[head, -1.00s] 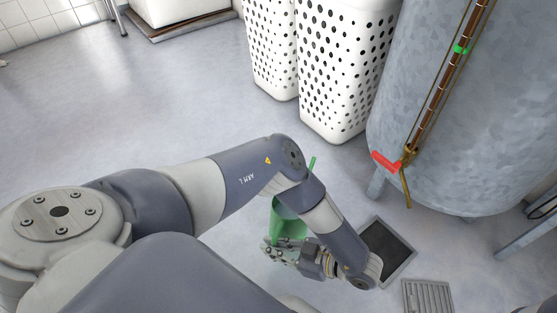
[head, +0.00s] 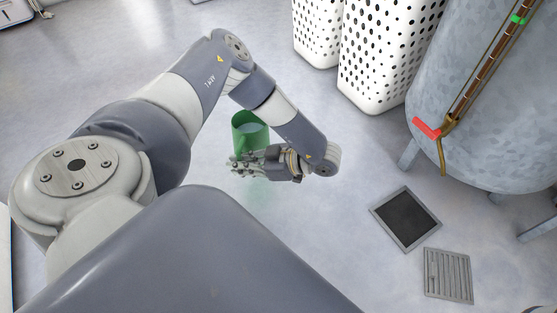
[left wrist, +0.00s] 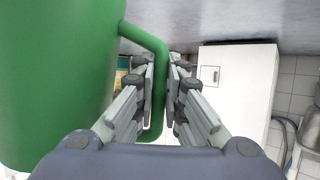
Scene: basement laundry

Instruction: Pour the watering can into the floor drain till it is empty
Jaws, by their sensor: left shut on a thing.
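The green watering can (head: 240,133) appears upright in the head view, its open top showing a pale grey-blue surface inside. My left gripper (head: 246,163) is at its near side. In the left wrist view, the fingers (left wrist: 160,82) are shut on the can's green handle (left wrist: 159,62), with the can's body (left wrist: 55,80) to the left. The spout is hidden behind my arm. On the floor, right of and nearer than the can, are a dark square in a grey frame (head: 405,218) and a slatted grey grate (head: 447,275). My right gripper is out of view.
White perforated baskets (head: 385,55) stand beyond the can, to the right. A grey metal tank (head: 485,110) on legs, with a red-handled valve (head: 426,127), stands at right. Bare floor lies between the can and the dark square. A white box-shaped unit (left wrist: 235,85) shows in the wrist view.

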